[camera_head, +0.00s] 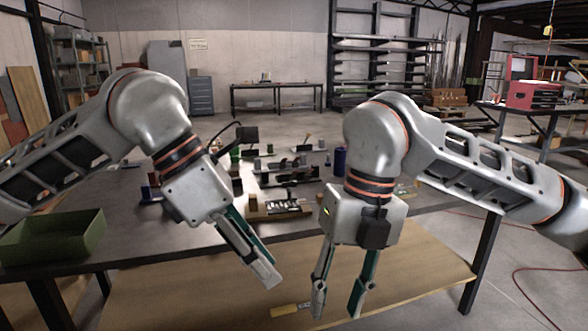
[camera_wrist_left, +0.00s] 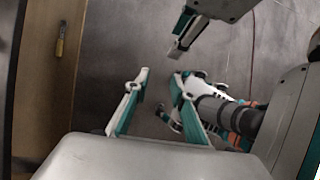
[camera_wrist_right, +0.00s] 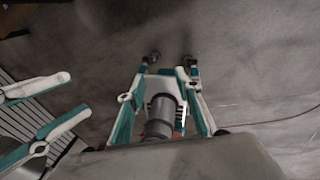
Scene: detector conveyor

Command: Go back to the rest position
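My left gripper (camera_head: 264,277) hangs in front of the table edge in the head view, tilted down to the right. Its fingers overlap there, but the left wrist view (camera_wrist_left: 160,78) shows them apart with nothing between them. My right gripper (camera_head: 338,307) hangs to its right, pointing down, with fingers spread and empty. In the right wrist view (camera_wrist_right: 168,63) its fingers also stand apart, with floor and part of my own body beyond. Both grippers are off the tabletop (camera_head: 140,228) and hold nothing.
A green tray (camera_head: 75,246) sits at the table's left. Several small parts and a board (camera_head: 282,207) lie mid-table, partly hidden by my arms. A yellow-handled tool (camera_head: 290,309) lies on the wooden lower shelf (camera_head: 180,300). A red toolbox (camera_head: 530,94) stands far right.

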